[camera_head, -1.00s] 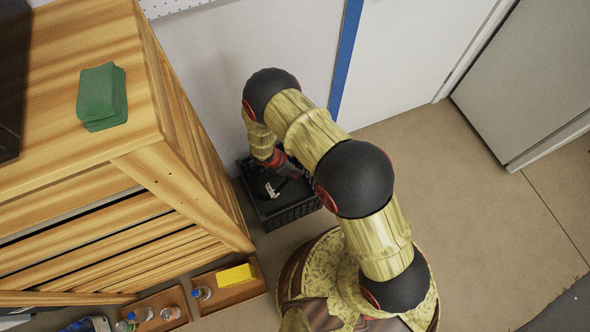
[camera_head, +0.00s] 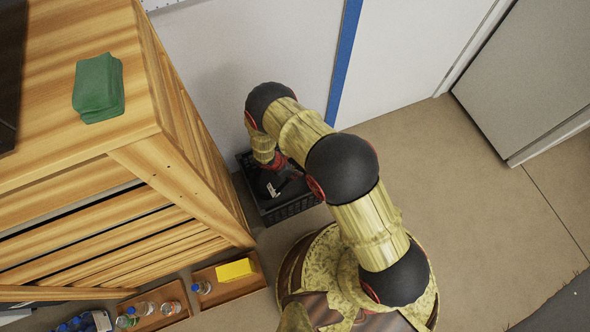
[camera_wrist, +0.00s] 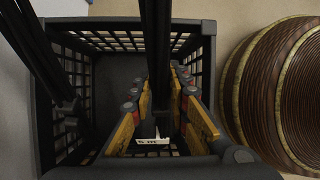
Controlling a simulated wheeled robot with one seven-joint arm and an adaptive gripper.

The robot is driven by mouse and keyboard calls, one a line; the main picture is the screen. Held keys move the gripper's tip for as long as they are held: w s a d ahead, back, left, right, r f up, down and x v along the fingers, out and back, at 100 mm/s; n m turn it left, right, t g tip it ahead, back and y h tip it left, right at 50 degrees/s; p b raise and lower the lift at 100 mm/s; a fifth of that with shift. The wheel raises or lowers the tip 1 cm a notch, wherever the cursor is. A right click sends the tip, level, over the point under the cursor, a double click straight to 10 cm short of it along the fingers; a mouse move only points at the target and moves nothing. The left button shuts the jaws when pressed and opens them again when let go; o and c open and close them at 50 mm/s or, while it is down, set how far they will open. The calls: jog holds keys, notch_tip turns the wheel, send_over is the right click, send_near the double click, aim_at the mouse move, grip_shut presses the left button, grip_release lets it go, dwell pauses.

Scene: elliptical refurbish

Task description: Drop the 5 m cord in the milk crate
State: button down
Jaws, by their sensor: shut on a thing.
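The milk crate (camera_head: 296,207) is black with lattice walls and stands on the floor, beside the wooden bench. The wrist view looks down into it past its rim (camera_wrist: 208,28). The 5 m cord (camera_head: 267,183) is dark with a white tag, and shows within the crate's outline. In the wrist view its tag (camera_wrist: 153,143), reading "5 m", lies between my fingers. My gripper (camera_wrist: 163,98) has red and yellow fingers, reaches down inside the crate's walls and is shut on the cord. Most of the cord is dark and hard to make out. Whether it touches the crate floor cannot be told.
The wooden bench (camera_head: 185,160) rises close on the crate's left, with green cloths (camera_head: 98,88) on top. A white wall (camera_head: 240,60) is behind. Small wooden trays (camera_head: 232,291) with bottles and a yellow block sit near the bench's foot. Open floor (camera_head: 480,190) lies to the right.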

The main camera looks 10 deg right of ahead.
notch_tip(320, 180, down, 10)
jog(key=shift+f, duration=0.25)
dwell(0.9)
jog(key=c, duration=1.7)
grip_release()
jog(key=shift+c, duration=0.2)
jog(key=shift+o, duration=0.6)
jog(key=shift+s+a+r+g+y+p, duration=0.1)
jog(key=shift+a+r+g+y+p, duration=0.1)
jog(key=shift+r+y+p, duration=0.55)
jog(key=shift+a+r+g+y+p, duration=0.2)
jog(key=shift+r+y+p, duration=0.35)
jog(key=shift+r+p, duration=0.25)
jog(key=shift+f, duration=0.1)
